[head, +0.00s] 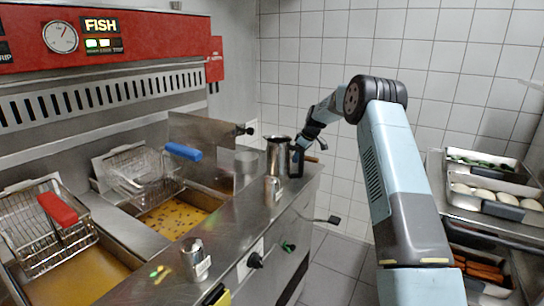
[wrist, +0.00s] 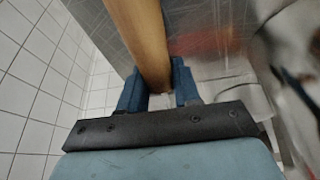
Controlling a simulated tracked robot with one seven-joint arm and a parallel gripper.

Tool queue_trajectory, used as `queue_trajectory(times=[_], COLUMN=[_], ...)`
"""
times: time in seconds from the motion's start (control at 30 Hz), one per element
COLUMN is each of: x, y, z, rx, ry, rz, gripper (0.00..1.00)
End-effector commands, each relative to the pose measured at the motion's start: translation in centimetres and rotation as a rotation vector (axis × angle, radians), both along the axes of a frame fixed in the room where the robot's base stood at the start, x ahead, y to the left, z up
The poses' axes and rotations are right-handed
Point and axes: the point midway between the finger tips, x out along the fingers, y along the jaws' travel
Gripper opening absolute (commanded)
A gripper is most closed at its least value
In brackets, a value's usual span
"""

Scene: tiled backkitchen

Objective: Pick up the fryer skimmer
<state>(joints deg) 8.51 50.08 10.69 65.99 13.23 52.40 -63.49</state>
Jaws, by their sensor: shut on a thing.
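The fryer skimmer shows as a thick wooden handle (wrist: 143,38) in the wrist view, running from the top edge down between the blue fingers. My gripper (wrist: 158,80) is shut on this handle. In the head view, my gripper (head: 297,160) is low over the far right end of the steel fryer counter, beside a tall steel container. The skimmer's head cannot be made out in either view.
The tall steel container (head: 278,157) and a small shaker (head: 272,189) stand close to my gripper. Another shaker (head: 195,260) is nearer. Fryer baskets with a blue handle (head: 184,151) and a red handle (head: 58,209) are left. Food trays (head: 493,212) stand right.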

Motion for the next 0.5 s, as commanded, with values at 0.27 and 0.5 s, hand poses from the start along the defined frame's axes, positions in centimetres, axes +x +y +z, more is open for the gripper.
queue_trajectory(times=[0.27,0.5], x=[-0.01,0.0], y=[-0.02,-0.01], z=[0.0,0.04], rx=[0.0,0.0], ry=[0.0,0.0], rz=[0.0,0.0], gripper=[0.0,0.0])
